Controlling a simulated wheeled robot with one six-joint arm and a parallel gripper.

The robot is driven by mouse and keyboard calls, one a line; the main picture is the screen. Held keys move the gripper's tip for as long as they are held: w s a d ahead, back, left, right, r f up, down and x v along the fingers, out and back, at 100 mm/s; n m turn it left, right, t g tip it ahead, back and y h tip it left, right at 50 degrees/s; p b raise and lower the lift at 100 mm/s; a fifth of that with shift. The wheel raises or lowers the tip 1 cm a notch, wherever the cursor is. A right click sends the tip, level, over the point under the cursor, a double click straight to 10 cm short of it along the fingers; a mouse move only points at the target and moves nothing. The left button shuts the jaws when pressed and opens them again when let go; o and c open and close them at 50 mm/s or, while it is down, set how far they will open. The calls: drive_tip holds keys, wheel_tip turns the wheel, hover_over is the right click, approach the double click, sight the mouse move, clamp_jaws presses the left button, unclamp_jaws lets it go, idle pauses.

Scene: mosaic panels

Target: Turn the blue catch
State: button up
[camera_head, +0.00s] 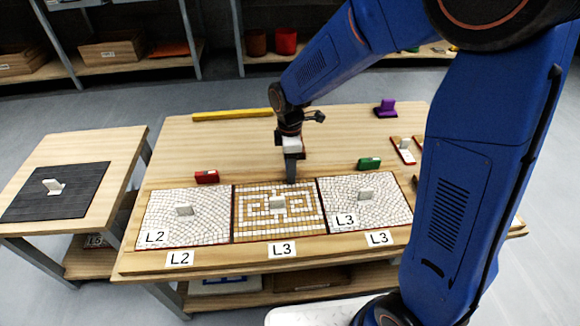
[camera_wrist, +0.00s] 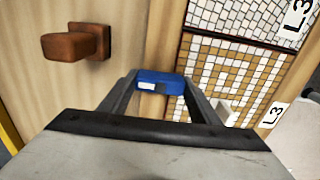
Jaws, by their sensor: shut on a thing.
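The blue catch (camera_wrist: 160,80) shows in the wrist view between the two fingertips, with a small white mark on its face. My gripper (camera_wrist: 157,88) is shut on it, one finger on each side. In the head view my gripper (camera_head: 291,172) points down at the far edge of the middle mosaic panel (camera_head: 240,222), and the catch is hidden there. The middle panel has a tan and white maze pattern and a white upright handle (camera_head: 277,203). Part of this panel also shows in the wrist view (camera_wrist: 235,75).
White mosaic panels lie left (camera_head: 160,212) and right (camera_head: 390,205) of the middle one. A red catch (camera_head: 206,177) and a green catch (camera_head: 369,163) sit behind them. A brown knob (camera_wrist: 75,43) stands near my gripper. A yellow bar (camera_head: 230,114) lies farther back.

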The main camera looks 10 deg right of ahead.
idle(0.4)
drive_tip(key=o, duration=1)
drive_tip(key=shift+o, duration=0.2)
wheel_tip(320, 180, up, 18)
drive_tip(key=shift+f, duration=0.25)
drive_tip(key=shift+d, duration=0.1)
drive_tip(key=s+d+m+t, duration=0.4)
drive_tip(key=s+d+m, duration=1.4)
drive_tip(key=s+d, duration=0.3)
drive_tip(key=s, duration=0.3)
drive_tip(key=shift+s+d+t, duration=0.25)
drive_tip(key=shift+d+t, duration=0.05)
drive_tip(key=shift+t, duration=0.1)
